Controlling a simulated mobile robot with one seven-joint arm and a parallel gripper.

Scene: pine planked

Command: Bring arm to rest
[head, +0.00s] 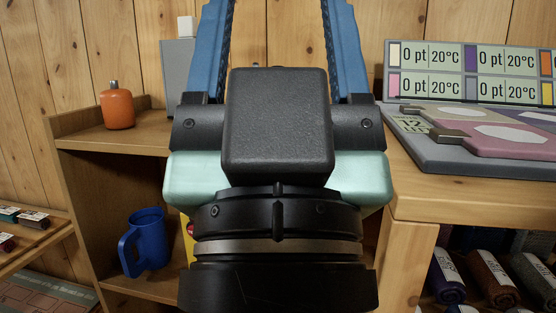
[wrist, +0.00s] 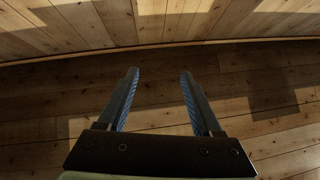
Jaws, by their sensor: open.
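My gripper (wrist: 157,85) is open and empty in the wrist view, its two blue fingers spread apart over bare wooden planks. In the head view my arm's wrist fills the middle, with a dark block and pale green housing. The two blue fingers rise from it, well apart, and their tips run out of the top of the picture. Nothing shows between the fingers in the wrist view.
Left of my arm, an orange flask (head: 117,108) stands on a wooden shelf (head: 75,134), with a blue mug (head: 145,243) below. At right, a wooden counter (head: 460,190) bears pink and grey boards (head: 505,136) and a label panel (head: 470,72). Rolled cloths (head: 490,275) lie underneath.

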